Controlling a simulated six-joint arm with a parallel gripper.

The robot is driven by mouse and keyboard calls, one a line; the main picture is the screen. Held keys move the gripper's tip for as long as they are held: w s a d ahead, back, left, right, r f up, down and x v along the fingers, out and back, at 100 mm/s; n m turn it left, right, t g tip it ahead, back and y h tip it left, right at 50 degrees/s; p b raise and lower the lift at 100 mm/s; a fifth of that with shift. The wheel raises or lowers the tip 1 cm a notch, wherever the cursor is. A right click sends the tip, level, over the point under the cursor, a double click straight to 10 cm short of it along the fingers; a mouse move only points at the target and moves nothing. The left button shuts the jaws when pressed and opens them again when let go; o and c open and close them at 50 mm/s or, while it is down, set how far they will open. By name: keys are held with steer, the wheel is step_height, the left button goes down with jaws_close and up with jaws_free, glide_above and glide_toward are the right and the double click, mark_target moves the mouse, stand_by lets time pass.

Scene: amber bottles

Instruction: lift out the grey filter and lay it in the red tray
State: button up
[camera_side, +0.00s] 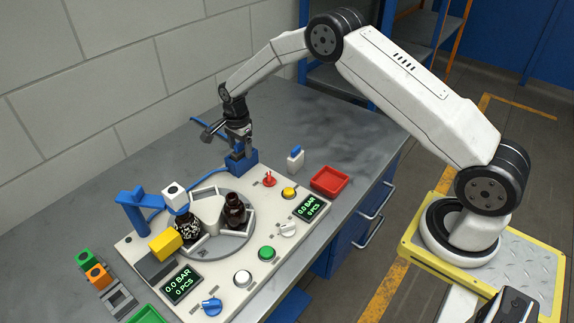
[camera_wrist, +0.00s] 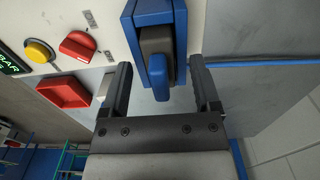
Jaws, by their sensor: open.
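The grey filter (camera_wrist: 153,40) sits inside a blue housing (camera_wrist: 130,25) in the wrist view, with a blue tab (camera_wrist: 162,80) protruding from it. In the side view the blue housing (camera_side: 245,165) stands at the back of the panel, and the filter itself cannot be made out there. My gripper (camera_wrist: 161,65) is open, with one finger on each side of the tab and visible gaps to both. In the side view my gripper (camera_side: 239,142) is just above the housing. The red tray (camera_side: 330,181) is empty, right of the panel; it also shows in the wrist view (camera_wrist: 68,92).
A small white-and-blue container (camera_side: 295,157) stands between housing and tray. A red valve (camera_side: 269,180) and yellow button (camera_side: 289,192) are on the panel. A rotary holder with dark bottles (camera_side: 235,208) and a blue post (camera_side: 132,208) stand further left. Bare tabletop lies behind the tray.

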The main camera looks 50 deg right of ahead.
jaws_close()
steer(key=shift+r, duration=0.1)
stand_by(0.3)
steer(key=shift+r, duration=4.95)
